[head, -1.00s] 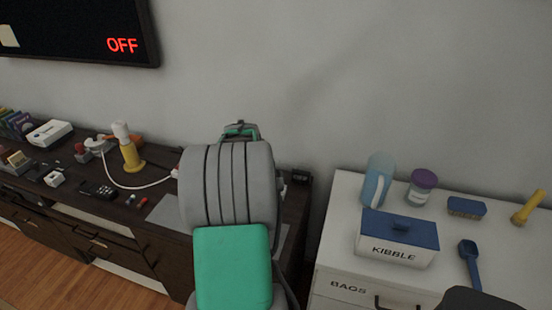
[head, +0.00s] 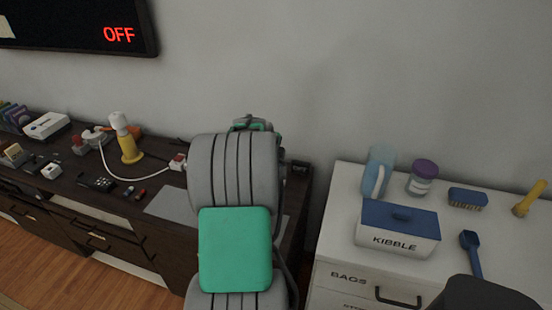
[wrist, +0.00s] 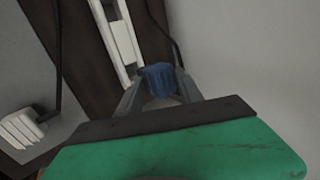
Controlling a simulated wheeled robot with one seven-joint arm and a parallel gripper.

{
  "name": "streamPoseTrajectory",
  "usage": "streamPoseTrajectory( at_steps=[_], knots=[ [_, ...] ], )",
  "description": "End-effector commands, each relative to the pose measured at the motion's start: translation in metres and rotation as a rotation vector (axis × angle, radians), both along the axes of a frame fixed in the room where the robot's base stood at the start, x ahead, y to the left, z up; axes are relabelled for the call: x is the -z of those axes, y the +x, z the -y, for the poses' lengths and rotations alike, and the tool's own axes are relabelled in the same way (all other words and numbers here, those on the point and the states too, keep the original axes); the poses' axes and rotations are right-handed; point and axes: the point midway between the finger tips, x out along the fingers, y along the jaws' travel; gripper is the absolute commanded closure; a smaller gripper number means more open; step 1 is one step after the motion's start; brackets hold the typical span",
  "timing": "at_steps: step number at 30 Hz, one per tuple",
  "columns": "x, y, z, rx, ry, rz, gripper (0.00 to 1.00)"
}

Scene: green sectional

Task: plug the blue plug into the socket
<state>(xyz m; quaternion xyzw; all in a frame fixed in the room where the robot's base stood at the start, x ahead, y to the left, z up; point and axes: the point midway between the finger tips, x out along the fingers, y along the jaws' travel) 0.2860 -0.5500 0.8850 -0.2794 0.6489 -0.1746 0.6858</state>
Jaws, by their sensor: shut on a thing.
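The blue plug (wrist: 159,79) shows in the wrist view between the fingertips of my gripper (wrist: 160,88), which is shut on it. A long white strip with a raised block (wrist: 122,40) lies just beyond and left of the plug; it may carry the socket, but no socket holes can be made out. I cannot tell whether the plug touches the strip. In the head view my own arm hides the plug and the fingers.
The dark cabinet (head: 60,205) holds a yellow-and-white lamp-like thing (head: 127,140) and several small items. The white drawer unit (head: 335,240) at right carries a kibble box (head: 398,234). In the wrist view a white ribbed thing (wrist: 20,128) is at lower left.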

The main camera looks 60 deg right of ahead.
Motion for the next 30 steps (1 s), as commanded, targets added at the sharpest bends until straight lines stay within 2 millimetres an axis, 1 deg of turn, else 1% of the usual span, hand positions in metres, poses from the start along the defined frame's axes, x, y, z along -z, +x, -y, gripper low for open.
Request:
streamPoseTrajectory(
  at_steps=[1,3,8,30],
  knots=[
    [0.012,0.000,0.000,0.000,0.000,0.000,1.00],
    [0.020,0.000,0.000,0.000,0.000,0.000,1.00],
    [0.031,0.000,0.000,0.000,0.000,0.000,1.00],
    [0.032,0.000,0.000,-0.001,-0.001,0.001,1.00]
  ],
)
